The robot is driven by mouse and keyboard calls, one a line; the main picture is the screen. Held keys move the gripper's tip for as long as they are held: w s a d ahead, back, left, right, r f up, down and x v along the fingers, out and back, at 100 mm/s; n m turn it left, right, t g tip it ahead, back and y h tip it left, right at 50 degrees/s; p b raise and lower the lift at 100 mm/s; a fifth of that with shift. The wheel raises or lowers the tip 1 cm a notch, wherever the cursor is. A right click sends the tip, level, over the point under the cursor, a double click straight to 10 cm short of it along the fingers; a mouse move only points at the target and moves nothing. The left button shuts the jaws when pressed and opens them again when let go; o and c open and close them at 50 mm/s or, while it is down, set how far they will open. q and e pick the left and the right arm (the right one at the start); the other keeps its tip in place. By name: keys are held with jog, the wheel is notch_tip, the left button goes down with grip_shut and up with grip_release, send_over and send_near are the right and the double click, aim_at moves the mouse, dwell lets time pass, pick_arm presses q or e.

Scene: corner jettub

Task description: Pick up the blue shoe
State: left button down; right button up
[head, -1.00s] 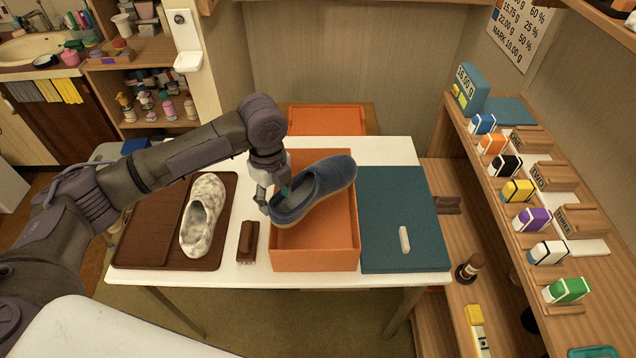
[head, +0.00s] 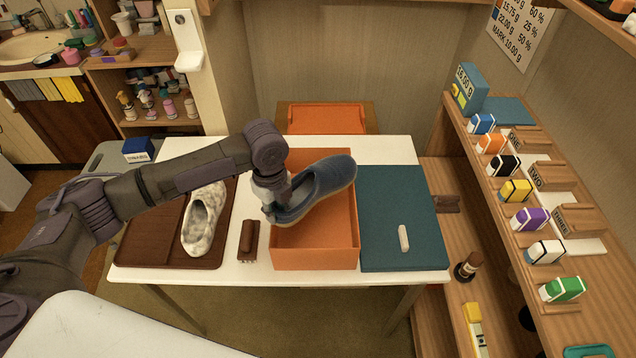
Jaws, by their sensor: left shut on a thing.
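The blue shoe (head: 325,187) is a dark blue clog with a tan sole edge, tilted, with its toe up to the right. It sits over the orange box (head: 315,257) on the white table; whether it touches the box inside is hard to tell. My left gripper (head: 277,207) is shut on the shoe at its heel end, on the left side of the box. Its fingertips are mostly hidden by the shoe and my wrist. My right gripper does not show.
A mottled white shoe (head: 203,222) lies on a brown tray (head: 150,245) at left. A brown brush (head: 249,240) lies between tray and box. A teal lid (head: 400,200) with a white bar (head: 403,238) lies right. Shelves (head: 560,215) flank the table's right.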

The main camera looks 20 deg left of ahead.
pick_arm(q)
jog(key=shift+r, duration=0.15)
jog(key=shift+r, duration=0.25)
jog(key=r, duration=0.2)
jog(key=r+b, duration=0.1)
jog(key=shift+d+r, duration=0.25)
jog(key=shift+r, duration=0.05)
jog(key=s+d+r+b, duration=0.1)
jog(key=s+d+r, duration=0.2)
jog(key=d+r, duration=0.5)
jog(key=n, duration=0.4)
send_over(297, 242)
notch_tip(297, 242, down, 6)
jog(key=shift+r, duration=0.1)
notch_tip(297, 242, down, 12)
jog(key=shift+a+f, duration=0.1)
jog(key=shift+f, duration=2.6)
jog(key=shift+f, duration=0.1)
